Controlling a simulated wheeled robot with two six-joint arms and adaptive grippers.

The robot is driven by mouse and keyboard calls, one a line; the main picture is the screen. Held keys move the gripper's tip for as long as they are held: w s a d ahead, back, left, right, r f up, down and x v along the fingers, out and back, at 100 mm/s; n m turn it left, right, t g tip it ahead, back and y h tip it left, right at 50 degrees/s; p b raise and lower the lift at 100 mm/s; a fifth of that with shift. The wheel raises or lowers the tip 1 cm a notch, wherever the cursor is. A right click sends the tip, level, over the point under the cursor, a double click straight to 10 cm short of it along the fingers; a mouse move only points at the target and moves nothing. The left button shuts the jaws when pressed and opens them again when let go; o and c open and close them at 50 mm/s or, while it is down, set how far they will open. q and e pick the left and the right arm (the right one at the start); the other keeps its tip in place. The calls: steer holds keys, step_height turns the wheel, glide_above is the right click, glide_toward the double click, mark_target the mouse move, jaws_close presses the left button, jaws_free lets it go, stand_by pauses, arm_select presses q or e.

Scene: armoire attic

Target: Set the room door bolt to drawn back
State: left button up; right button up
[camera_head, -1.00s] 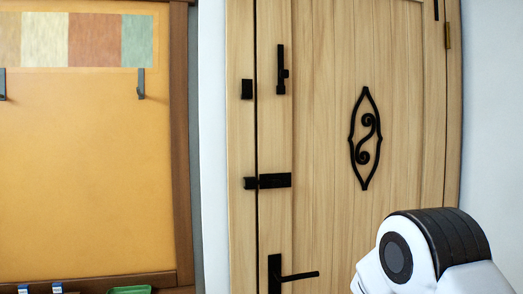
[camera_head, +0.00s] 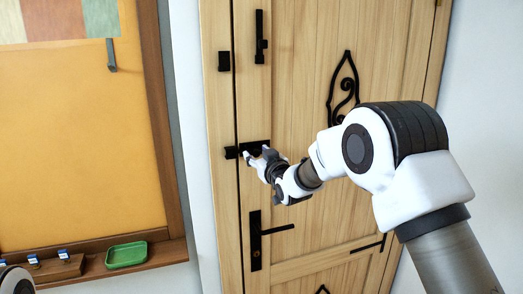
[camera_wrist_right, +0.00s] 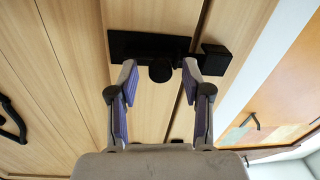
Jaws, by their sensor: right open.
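The black door bolt (camera_head: 236,152) sits at mid-height on the wooden door's left edge, partly covered by my right gripper (camera_head: 260,157). In the right wrist view the bolt's dark plate (camera_wrist_right: 130,44) shows with a round knob (camera_wrist_right: 160,72), and the black keeper (camera_wrist_right: 215,60) lies to its right across the door gap. My right gripper (camera_wrist_right: 160,82) is open, one finger on each side of the knob. My left gripper is out of view.
A black lever handle (camera_head: 256,240) is below the bolt. Another black fitting (camera_head: 260,38) and a block (camera_head: 223,61) are above it. An ornament (camera_head: 343,85) is on the door. An orange board (camera_head: 80,140) and a ledge with a green tray (camera_head: 126,255) stand left.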

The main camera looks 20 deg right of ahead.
steer(key=shift+d, duration=0.15)
jaws_close()
steer(key=d+b, duration=0.1)
steer(key=d, duration=0.2)
steer(key=shift+d+r, duration=0.1)
steer(key=shift+d, duration=0.05)
steer(key=shift+c, duration=1.8)
jaws_free()
steer(key=shift+w, duration=0.1)
steer(key=o, duration=0.4)
steer(key=shift+d, duration=0.15)
steer(key=shift+c, duration=0.2)
steer(key=s+d, duration=0.1)
steer(key=s, duration=1.1)
steer(key=shift+d, duration=0.4)
